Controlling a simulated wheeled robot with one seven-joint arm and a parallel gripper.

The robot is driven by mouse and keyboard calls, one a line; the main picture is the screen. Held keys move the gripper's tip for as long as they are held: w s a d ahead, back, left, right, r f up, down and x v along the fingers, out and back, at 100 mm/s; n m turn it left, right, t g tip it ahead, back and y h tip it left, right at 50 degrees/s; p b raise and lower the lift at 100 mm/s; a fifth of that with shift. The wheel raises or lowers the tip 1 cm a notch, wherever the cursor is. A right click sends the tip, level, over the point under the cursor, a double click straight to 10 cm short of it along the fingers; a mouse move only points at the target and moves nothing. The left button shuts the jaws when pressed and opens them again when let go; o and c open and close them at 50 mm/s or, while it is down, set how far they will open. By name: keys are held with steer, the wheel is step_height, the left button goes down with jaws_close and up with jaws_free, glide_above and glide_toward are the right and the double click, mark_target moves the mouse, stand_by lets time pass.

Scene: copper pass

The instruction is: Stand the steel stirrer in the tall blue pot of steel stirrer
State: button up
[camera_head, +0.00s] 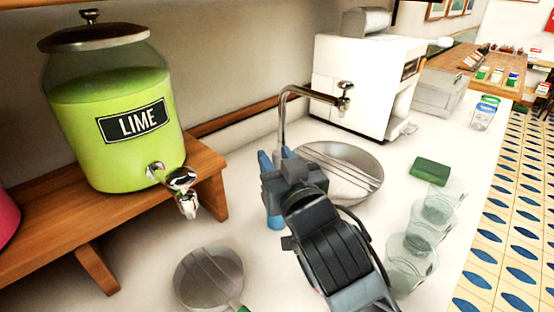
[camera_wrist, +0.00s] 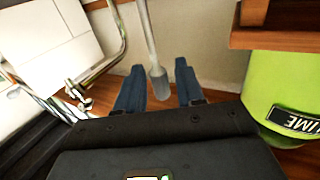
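My gripper (camera_head: 275,158) is over the white counter, in front of the tap; its dark blue fingers also show in the wrist view (camera_wrist: 158,80). The steel stirrer (camera_wrist: 154,50) is a thin rod with a thicker end, standing between the two spread fingers. A narrow gap shows on each side of it; the rod's other end runs out of frame. The head view does not show the stirrer clearly. The wrist view does not show the pot.
A lime dispenser (camera_head: 115,130) stands on a wooden bench (camera_head: 205,165) at left. A steel tap (camera_head: 283,118) and round basin (camera_head: 365,160) lie beyond. Glasses (camera_head: 412,265) and a green block (camera_head: 430,170) are right. A round steel pan (camera_head: 205,275) is in front.

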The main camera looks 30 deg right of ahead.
steer(key=shift+o, duration=0.6)
steer(key=shift+r, duration=0.25)
steer(key=s+a+b, duration=0.2)
steer(key=s, duration=0.9)
steer(key=shift+s+b, duration=0.3)
steer(key=shift+s, duration=0.1)
steer(key=shift+f, duration=0.1)
